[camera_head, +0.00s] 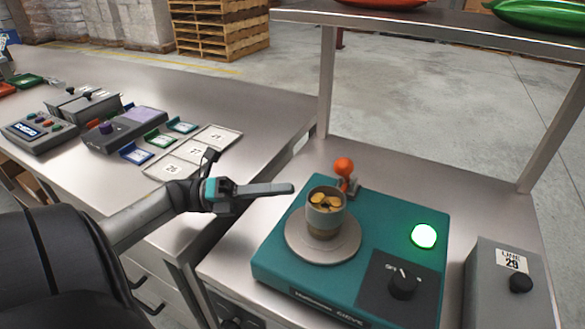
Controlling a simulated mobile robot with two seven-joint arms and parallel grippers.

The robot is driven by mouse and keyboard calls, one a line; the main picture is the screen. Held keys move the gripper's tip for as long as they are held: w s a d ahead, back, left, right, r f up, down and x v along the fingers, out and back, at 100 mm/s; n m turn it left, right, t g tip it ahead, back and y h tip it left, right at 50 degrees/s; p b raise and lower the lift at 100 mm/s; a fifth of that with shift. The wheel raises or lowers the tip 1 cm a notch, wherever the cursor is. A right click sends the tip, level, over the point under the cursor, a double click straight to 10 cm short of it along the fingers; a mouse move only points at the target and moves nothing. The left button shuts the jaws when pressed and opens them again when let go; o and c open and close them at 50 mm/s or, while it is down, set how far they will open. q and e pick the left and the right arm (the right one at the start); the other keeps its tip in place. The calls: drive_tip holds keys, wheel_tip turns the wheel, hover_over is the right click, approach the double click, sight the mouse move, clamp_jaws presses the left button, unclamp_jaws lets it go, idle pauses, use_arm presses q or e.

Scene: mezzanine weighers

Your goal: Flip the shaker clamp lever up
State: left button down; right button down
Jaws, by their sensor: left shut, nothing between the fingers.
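The teal shaker (275,262) stands on the right-hand steel bench. On its round grey plate (296,243) sits a grey cup (325,222) holding several golden pieces. Behind the cup, at the shaker's back edge, is the clamp lever (344,167) with an orange ball knob on a small grey bracket. The knob shows above the bracket, but the lever's exact angle is hard to tell. My left gripper (288,188) is shut and empty. It points right, to the left of the cup and lever, apart from both. My right gripper is out of view.
The shaker has a lit green lamp (424,236) and a black dial (403,285). A grey box labelled 29 (508,290) stands at right. A shelf (440,28) on posts spans above. The left bench (215,100) holds several devices and numbered trays.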

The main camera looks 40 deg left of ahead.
use_arm(q)
drive_tip(key=x, duration=0.8)
drive_tip(key=shift+w+d+r, duration=0.1)
drive_tip(key=shift+d, duration=0.1)
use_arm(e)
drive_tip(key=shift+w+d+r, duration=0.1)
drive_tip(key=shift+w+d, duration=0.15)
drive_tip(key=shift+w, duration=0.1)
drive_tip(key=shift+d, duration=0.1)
